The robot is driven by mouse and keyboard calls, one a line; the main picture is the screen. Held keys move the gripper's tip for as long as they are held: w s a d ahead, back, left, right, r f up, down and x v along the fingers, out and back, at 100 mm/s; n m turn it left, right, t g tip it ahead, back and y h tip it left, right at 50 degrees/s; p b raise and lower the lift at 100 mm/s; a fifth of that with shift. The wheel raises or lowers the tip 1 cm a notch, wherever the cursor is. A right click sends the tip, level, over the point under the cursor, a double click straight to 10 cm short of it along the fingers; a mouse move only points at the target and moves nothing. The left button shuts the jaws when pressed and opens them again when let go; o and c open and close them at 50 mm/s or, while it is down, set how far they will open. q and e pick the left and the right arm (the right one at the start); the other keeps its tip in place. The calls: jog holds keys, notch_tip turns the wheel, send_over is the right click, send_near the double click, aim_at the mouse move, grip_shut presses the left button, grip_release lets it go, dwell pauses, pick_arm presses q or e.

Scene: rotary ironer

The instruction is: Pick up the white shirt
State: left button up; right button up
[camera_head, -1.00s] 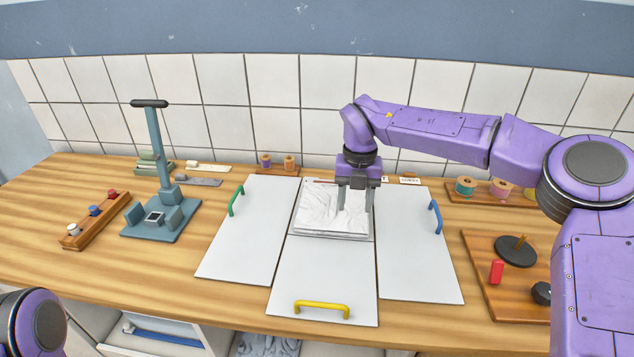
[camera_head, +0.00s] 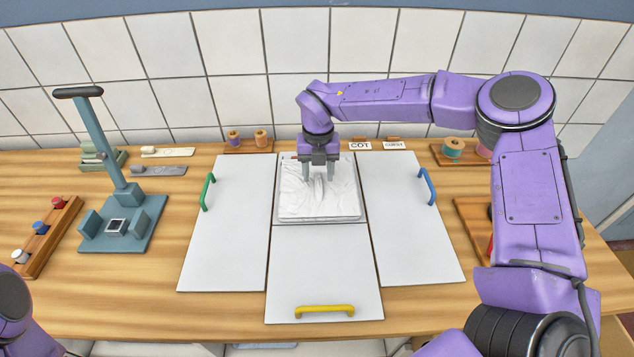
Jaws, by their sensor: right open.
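The white shirt (camera_head: 300,200) lies flat and wrinkled, roughly square, on the pale back middle panel with a thin grey rim around it. My right gripper (camera_head: 318,178) points down over the upper middle of the shirt. Its two fingers are apart, with some white cloth showing between and around the tips. I cannot tell whether the fingertips touch the cloth. My left gripper is not in view; only a part of my left arm shows at the lower left.
White panels surround the shirt: left with a green handle (camera_head: 207,191), right with a blue handle (camera_head: 427,186), front with a yellow handle (camera_head: 324,310). A teal stand (camera_head: 118,225) is at left. Thread spools (camera_head: 452,147) and label cards (camera_head: 360,146) stand at the back.

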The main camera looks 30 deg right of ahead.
aim_at(318, 185)
notch_tip(318, 185, down, 2)
jog(key=shift+f, duration=0.2)
grip_shut()
